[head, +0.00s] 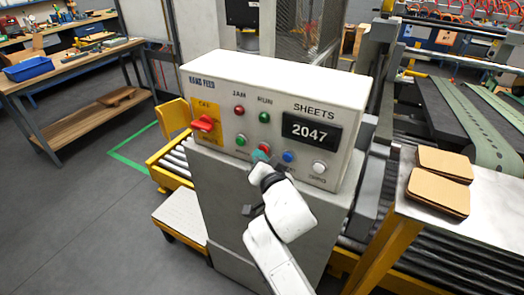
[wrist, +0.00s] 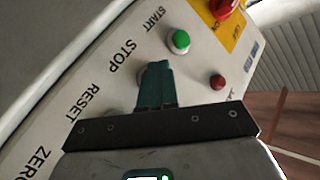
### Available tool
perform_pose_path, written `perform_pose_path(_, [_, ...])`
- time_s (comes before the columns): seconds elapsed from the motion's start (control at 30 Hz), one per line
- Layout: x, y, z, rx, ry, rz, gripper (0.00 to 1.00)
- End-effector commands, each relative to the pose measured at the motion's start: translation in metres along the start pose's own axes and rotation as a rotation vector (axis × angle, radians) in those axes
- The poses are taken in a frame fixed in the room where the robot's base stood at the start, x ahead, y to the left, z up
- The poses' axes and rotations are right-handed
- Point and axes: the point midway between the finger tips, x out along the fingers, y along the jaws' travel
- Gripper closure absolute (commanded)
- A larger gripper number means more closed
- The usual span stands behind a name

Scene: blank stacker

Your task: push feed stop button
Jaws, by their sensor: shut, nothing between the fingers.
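The white control box (head: 215,75) has a front row of buttons. The stop button (head: 265,147) shows only as a red edge above my gripper (head: 260,156). In the wrist view, my gripper (wrist: 157,66) has its teal fingers together and empty, with the tips over the spot beside the STOP label (wrist: 122,55). The fingers hide nearly all of the button there. I cannot tell whether the tips touch it. The green start button (wrist: 180,40) is just beyond the tips, uncovered.
A blue button (head: 288,156) and a white button (head: 319,168) sit to the right of my gripper. A red rotary switch (head: 203,124) sticks out at the panel's left. Red (head: 239,110) and green (head: 264,117) lamps are above. A table with brown blanks (head: 438,193) stands right.

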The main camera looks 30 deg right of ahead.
Motion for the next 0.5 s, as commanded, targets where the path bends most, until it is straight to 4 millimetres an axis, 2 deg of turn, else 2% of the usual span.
perform_pose_path(0.27, [-0.0096, -0.0067, 0.0070, 0.001, 0.001, -0.001, 1.00])
perform_pose_path(0.5, [-0.0102, -0.0073, 0.0069, 0.000, 0.000, 0.000, 1.00])
